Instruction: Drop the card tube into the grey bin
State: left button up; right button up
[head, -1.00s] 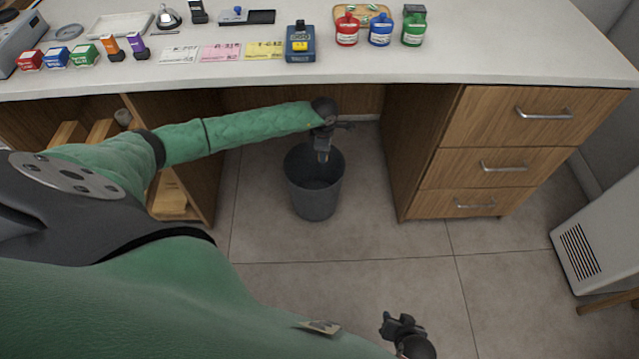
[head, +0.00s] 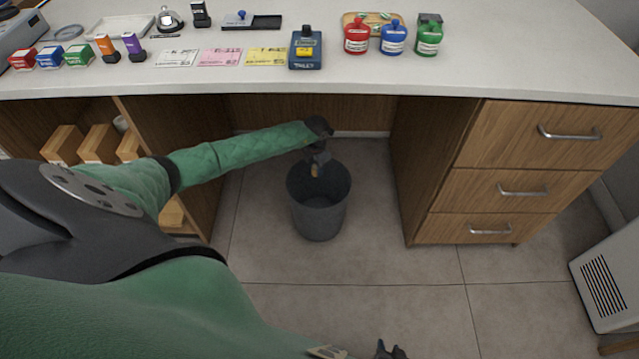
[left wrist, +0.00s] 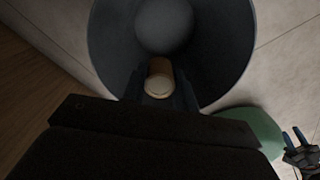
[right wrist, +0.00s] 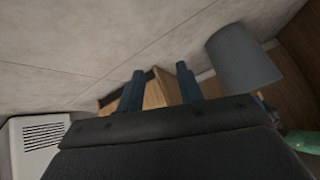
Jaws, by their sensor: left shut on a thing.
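The grey bin (head: 319,215) stands upright on the floor under the counter, and its inside shows dark in the left wrist view (left wrist: 110,50). My left gripper (head: 316,170) is over the bin's mouth, pointing down, and is shut on the card tube (left wrist: 159,78). The tube is brown with a pale round end; in the head view only a small tan bit of it shows. My right gripper (head: 390,351) is low at the bottom edge of the head view, away from the bin. In the right wrist view its two fingers (right wrist: 160,88) stand apart with nothing held between them.
The counter (head: 380,82) overhangs the bin. A drawer unit (head: 500,180) stands right of it and open shelving (head: 170,150) left. Stamps, slips and coloured bottles (head: 393,38) lie on the counter. A white heater (head: 605,285) is at the far right. Floor before the bin is clear.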

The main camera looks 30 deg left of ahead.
pick_arm(q)
jog(key=shift+f+b, duration=0.35)
jog(key=shift+f, duration=0.8)
jog(key=shift+f+b, duration=0.55)
jog(key=shift+f, duration=0.05)
pick_arm(e)
jog(key=w, duration=0.1)
jog(key=w+t, duration=0.1)
jog(key=shift+w+a, duration=0.2)
jog(key=shift+w, duration=0.1)
pick_arm(q)
jog(key=o, duration=1)
pick_arm(e)
jog(key=shift+s, duration=0.25)
